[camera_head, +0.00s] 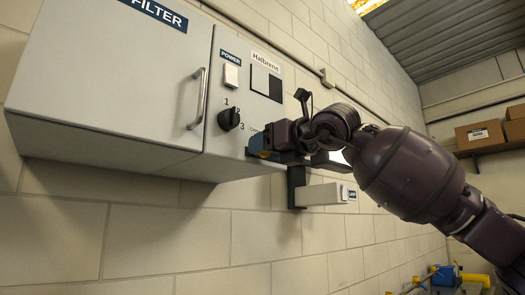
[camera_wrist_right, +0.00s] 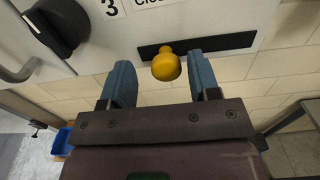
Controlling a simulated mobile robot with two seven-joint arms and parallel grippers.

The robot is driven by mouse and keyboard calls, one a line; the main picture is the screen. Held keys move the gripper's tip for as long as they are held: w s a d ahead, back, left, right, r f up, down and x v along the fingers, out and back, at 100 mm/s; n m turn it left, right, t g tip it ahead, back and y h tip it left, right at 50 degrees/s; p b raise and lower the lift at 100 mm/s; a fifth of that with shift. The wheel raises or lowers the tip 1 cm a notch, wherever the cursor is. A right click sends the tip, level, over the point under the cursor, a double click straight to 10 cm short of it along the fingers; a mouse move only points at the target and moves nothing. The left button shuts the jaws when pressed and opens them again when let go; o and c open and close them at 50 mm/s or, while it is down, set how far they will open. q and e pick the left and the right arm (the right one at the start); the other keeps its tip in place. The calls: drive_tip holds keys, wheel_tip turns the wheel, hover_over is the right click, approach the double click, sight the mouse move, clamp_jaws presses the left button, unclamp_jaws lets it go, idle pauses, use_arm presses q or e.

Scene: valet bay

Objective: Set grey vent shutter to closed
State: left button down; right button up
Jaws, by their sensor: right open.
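In the head view, a grey wall cabinet (camera_head: 110,75) carries a panel with a half-black, half-pale square window (camera_head: 260,78), perhaps the vent shutter. In the right wrist view, a yellow knob (camera_wrist_right: 166,67) sits at the left-middle of a black horizontal slot (camera_wrist_right: 225,41), under a partly cut-off label (camera_wrist_right: 147,3) starting "Clos". My right gripper (camera_head: 257,145) is at the panel's lower edge. Its blue fingers (camera_wrist_right: 160,64) are open, one on each side of the knob in the picture, with gaps on both sides.
A black rotary dial (camera_head: 229,119) with numbers 1 to 3 and a white power switch (camera_head: 231,76) are left of my gripper. A door handle (camera_head: 198,98) is further left. A pale box (camera_head: 321,194) on a dark bracket juts out just below my gripper.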

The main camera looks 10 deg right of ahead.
use_arm(q)
drive_tip(key=shift+w+d+f+b, duration=0.15)
drive_tip(key=shift+w+f+b, duration=0.05)
drive_tip(key=shift+w+b, duration=0.25)
use_arm(e)
drive_tip(key=v, duration=0.9)
use_arm(q)
drive_tip(key=shift+s+f, duration=0.25)
drive_tip(key=shift+s, duration=0.15)
